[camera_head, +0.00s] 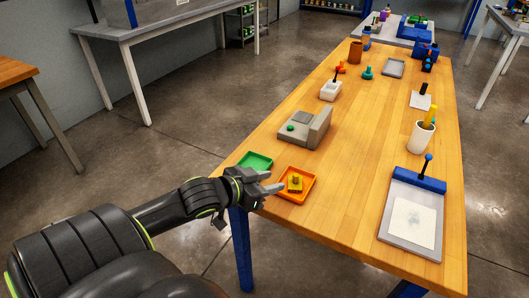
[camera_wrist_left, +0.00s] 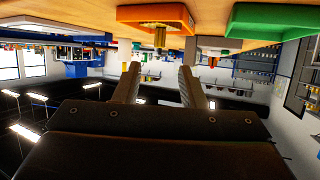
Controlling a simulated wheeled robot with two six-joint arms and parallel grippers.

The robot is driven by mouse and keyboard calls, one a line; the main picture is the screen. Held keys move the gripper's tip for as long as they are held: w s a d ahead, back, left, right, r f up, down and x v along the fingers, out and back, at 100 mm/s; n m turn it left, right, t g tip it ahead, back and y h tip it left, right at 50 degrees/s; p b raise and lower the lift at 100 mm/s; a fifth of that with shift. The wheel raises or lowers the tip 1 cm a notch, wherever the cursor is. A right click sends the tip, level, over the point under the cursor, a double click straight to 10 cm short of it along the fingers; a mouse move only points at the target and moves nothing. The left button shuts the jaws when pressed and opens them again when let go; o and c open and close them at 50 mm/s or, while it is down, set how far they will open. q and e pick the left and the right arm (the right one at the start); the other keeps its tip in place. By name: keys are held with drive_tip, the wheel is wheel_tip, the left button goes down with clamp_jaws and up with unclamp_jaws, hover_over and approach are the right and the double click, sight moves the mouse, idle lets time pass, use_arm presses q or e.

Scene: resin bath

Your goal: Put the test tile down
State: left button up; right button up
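A small yellow piece with a raised knob (camera_head: 295,183) sits in the orange tray (camera_head: 283,194) at the table's near left; it may be the test tile, but I cannot be sure. In the left wrist view, which looks upside down, the yellow piece (camera_wrist_left: 160,32) shows against the orange tray (camera_wrist_left: 128,14). My left gripper (camera_head: 273,182) is just left of the orange tray, pointing toward it. Its fingers (camera_wrist_left: 160,72) stand apart with nothing between them. My right gripper is not in view.
A green tray (camera_head: 255,162) lies behind the left gripper; it also shows in the wrist view (camera_wrist_left: 270,18). A grey machine (camera_head: 316,130) stands beyond. A blue-clamped board (camera_head: 403,242) and a white cup (camera_head: 420,138) are at the right. The table's middle is clear.

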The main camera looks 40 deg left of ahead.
use_arm(q)
drive_tip(key=shift+v, duration=0.75)
drive_tip(key=shift+s+f, duration=0.15)
drive_tip(key=shift+f, duration=0.2)
drive_tip(key=s+d+f+n+g+y, duration=0.1)
drive_tip(key=s+d+f+g+y, duration=0.1)
drive_tip(key=s+f+g, duration=0.45)
drive_tip(key=s+d+f+n+g+y, duration=0.1)
drive_tip(key=s+d+f+g+y, duration=0.15)
drive_tip(key=s+f, duration=0.75)
wheel_tip(320, 180, down, 23)
drive_tip(key=s+a+g, duration=0.2)
drive_tip(key=s+d+f+g+h, duration=0.1)
drive_tip(key=s+f, duration=1.4)
drive_tip(key=shift+s+d+f, duration=0.15)
drive_tip(key=shift+d+f, duration=0.05)
drive_tip(key=shift+d, duration=0.1)
